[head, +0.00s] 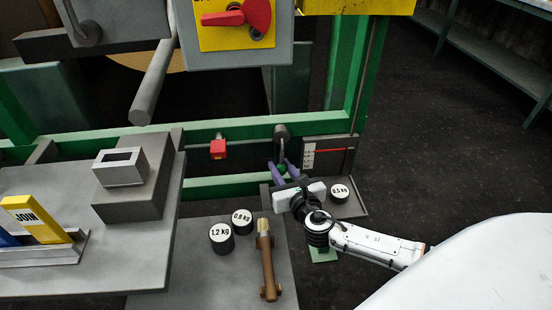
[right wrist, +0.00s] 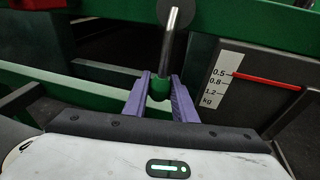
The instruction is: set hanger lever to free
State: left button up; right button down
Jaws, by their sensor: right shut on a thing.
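The hanger lever, a grey rod with a green knob, hangs down from a round dark pivot on the green frame; its rod shows in the head view (head: 283,150) and its green knob in the right wrist view (right wrist: 160,88). My right gripper (head: 285,173) has its purple fingers on either side of the knob, shut on it; they also show in the right wrist view (right wrist: 159,98). In the wrist view the rod leans slightly right toward its top. No label for the lever's positions is readable. My left gripper is not in view.
Right of the lever is a weight scale (right wrist: 225,80) with a red pointer (right wrist: 268,81) near 0.5. Weights marked 1.2 kg (head: 221,239), 0.9 kg (head: 242,221) and 0.5 kg (head: 339,194) stand nearby. A brown-handled tool (head: 267,265) lies beside them.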

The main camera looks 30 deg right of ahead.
jog(key=shift+d+r+p, duration=0.1)
jog(key=shift+d+p, duration=0.1)
jog(key=shift+p, duration=0.1)
jog(key=shift+s, duration=0.1)
jog(key=c, duration=1.5)
grip_release()
jog(key=shift+o, duration=0.2)
jog(key=shift+s+a, duration=0.15)
jog(key=shift+s, duration=0.35)
jog(key=p+v, duration=0.1)
jog(key=v, duration=0.8)
jog(key=shift+p, duration=0.4)
jog(key=shift+s+a, duration=0.1)
jog(key=shift+s, duration=0.05)
